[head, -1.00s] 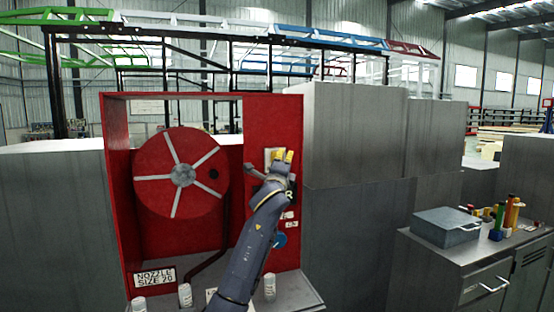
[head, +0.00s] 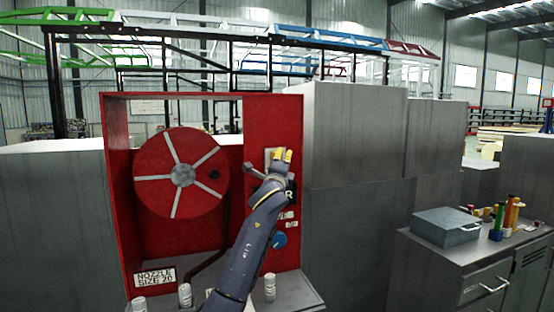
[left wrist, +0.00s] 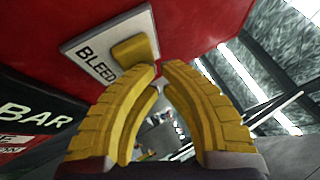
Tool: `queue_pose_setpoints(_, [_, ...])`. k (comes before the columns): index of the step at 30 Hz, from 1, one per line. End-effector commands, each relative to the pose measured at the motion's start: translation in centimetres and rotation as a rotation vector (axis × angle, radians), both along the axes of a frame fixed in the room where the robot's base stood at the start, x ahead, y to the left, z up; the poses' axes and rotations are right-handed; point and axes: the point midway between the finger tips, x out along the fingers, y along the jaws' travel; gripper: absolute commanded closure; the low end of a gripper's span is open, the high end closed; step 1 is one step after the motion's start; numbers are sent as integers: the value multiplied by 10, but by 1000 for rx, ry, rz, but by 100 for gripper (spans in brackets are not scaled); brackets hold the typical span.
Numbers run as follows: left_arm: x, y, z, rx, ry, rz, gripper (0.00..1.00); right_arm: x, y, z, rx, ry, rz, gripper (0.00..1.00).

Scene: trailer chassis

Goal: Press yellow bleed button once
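The yellow bleed button (left wrist: 133,50) sits on a white plate (left wrist: 103,45) lettered "BLEED" on the red panel in the left wrist view. In the head view the plate (head: 268,155) is partly covered by my left gripper (head: 284,156), and I cannot make out the button apart from the yellow fingers. My left gripper's curved yellow fingers (left wrist: 158,71) have their tips together, with nothing held between them. The tips are close beside the button's lower right edge. I cannot tell whether they touch it. My right gripper is in neither view.
The red cabinet (head: 115,190) holds a round hose reel (head: 180,172). A blue knob (head: 279,240) is low on its panel. Small white bottles (head: 270,287) stand on the front ledge. Grey cabinets flank it. A toolbox (head: 446,227) sits on a bench at right.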

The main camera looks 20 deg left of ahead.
Motion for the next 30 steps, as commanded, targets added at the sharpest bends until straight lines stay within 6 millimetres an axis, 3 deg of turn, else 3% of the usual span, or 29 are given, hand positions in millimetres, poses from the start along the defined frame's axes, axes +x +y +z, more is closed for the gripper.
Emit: queue_pose_setpoints(30, [8, 6, 1, 0, 0, 1, 100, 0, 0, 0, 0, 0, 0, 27])
